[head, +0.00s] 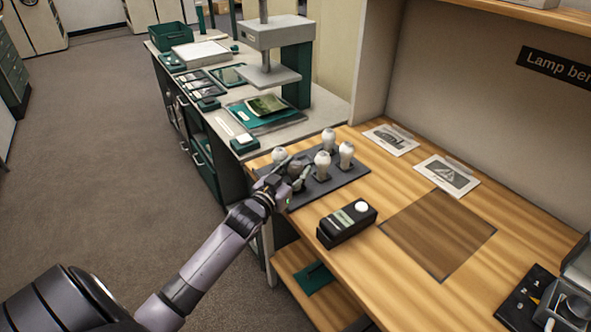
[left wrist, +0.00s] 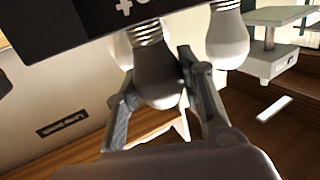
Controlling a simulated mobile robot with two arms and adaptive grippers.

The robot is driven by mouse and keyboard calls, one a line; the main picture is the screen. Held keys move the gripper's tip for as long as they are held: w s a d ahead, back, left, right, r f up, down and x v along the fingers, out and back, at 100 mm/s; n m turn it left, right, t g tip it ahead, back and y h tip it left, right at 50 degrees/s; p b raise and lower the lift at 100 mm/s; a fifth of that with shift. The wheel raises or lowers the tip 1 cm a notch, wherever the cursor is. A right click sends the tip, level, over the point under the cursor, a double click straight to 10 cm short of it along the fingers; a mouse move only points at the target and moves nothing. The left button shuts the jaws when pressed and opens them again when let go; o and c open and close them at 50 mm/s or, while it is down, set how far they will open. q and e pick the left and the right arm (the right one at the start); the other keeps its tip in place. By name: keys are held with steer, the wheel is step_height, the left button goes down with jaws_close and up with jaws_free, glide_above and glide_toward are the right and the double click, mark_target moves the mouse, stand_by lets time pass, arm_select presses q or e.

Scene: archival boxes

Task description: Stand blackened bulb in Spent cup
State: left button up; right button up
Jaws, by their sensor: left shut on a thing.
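The blackened bulb (left wrist: 157,78) is greyer and darker than its neighbours. In the left wrist view it sits between the two fingers of my left gripper (left wrist: 160,92), with its metal screw base against the dark rack (left wrist: 60,35). In the head view my left gripper (head: 292,178) is at the near left part of the rack (head: 340,181), shut on the blackened bulb (head: 296,168), which it partly hides. I cannot tell whether the bulb is still seated. No cup marked Spent can be made out. My right gripper is not in view.
White bulbs (head: 346,153) stand close by on the rack, two of them (head: 322,165) beside the held one. A black box with a white round top (head: 346,222) is in front. A dark square mat (head: 438,234) lies clear to the right, with printed cards (head: 446,178) behind.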

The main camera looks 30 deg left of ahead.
mark_target(292, 175)
arm_select(q)
steer(key=shift+f, duration=0.2)
steer(key=o, duration=0.9)
steer(key=shift+c, duration=0.2)
steer(key=shift+s+d+p, duration=0.1)
steer(key=shift+s+p, duration=0.25)
steer(key=shift+s, duration=0.15)
steer(key=shift+s+d+r+p, duration=0.1)
steer(key=shift+s+p, duration=0.5)
steer(key=shift+s, duration=0.45)
steer(key=shift+s+r+p, duration=0.1)
steer(key=shift+s+p, duration=0.45)
steer(key=shift+s, duration=0.45)
steer(key=shift+s+d+p, duration=0.15)
steer(key=shift+s+p, duration=1.25)
steer(key=shift+s, duration=1.55)
